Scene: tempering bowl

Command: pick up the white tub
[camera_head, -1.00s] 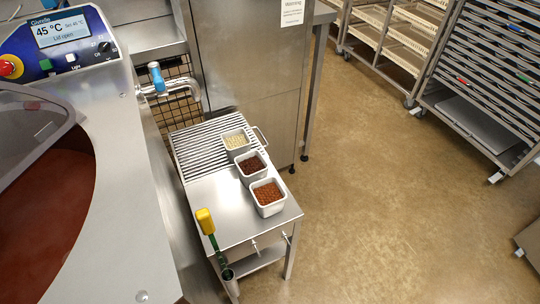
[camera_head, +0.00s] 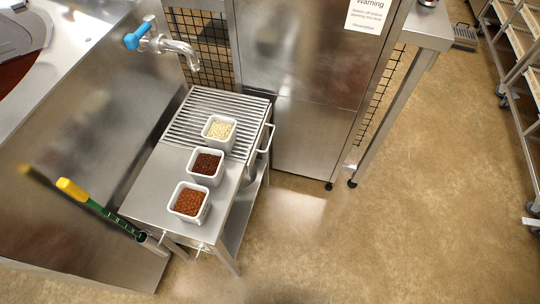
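Three small white square tubs stand in a row on a steel side table (camera_head: 150,196). The far tub (camera_head: 220,130) holds pale pieces and stands on the slatted part of the top. The middle tub (camera_head: 206,166) holds dark brown pieces. The near tub (camera_head: 189,203) holds reddish-brown pieces and stands close to the table's front edge. All are upright and uncovered. The tubs look alike apart from their contents, so I cannot tell which one is meant. My gripper is not in view.
A tap with a blue handle (camera_head: 150,39) juts out above the slats. A steel cabinet (camera_head: 310,90) stands behind. The floor (camera_head: 400,220) at right is clear.

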